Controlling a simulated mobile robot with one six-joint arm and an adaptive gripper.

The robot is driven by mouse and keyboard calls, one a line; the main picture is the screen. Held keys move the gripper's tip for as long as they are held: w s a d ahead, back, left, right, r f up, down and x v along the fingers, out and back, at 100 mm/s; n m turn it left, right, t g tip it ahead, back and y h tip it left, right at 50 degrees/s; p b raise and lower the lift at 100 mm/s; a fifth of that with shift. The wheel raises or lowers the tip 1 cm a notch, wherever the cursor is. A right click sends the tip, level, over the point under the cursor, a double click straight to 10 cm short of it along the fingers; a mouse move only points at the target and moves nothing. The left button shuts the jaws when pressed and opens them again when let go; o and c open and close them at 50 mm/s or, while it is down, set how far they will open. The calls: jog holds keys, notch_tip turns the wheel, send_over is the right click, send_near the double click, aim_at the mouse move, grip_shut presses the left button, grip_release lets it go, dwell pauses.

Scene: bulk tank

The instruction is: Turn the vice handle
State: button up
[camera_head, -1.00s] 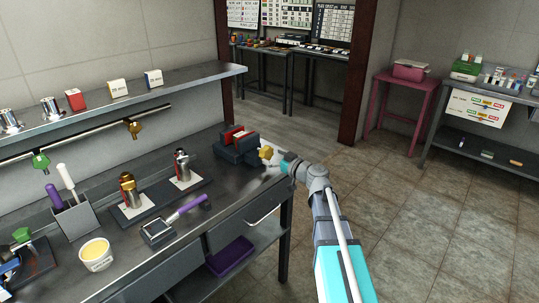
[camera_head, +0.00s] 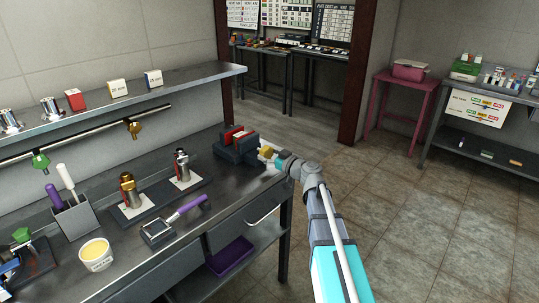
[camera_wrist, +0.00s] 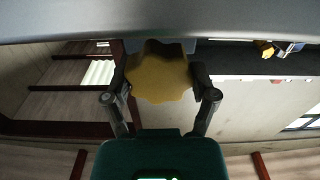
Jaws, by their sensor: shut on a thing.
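The vice (camera_head: 236,146) is a dark grey block with red jaw parts, standing at the right end of the steel bench. Its handle (camera_head: 266,153) is a yellow lobed knob on the side facing my arm. In the wrist view the handle (camera_wrist: 158,72) fills the space between the two fingers of my gripper (camera_wrist: 160,92), one finger on each side. My gripper (camera_head: 279,161) is shut on the handle. In the head view the fingers are small and partly hidden by the wrist.
The bench (camera_head: 235,191) also holds two metal fittings on a dark tray, a purple-handled tool (camera_head: 175,217), a yellow tub (camera_head: 95,254) and a grey tool holder (camera_head: 77,219). A shelf (camera_head: 190,84) runs above. The floor right of my arm is clear.

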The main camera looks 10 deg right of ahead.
jog(key=shift+d, duration=0.15)
jog(key=shift+m, duration=0.4)
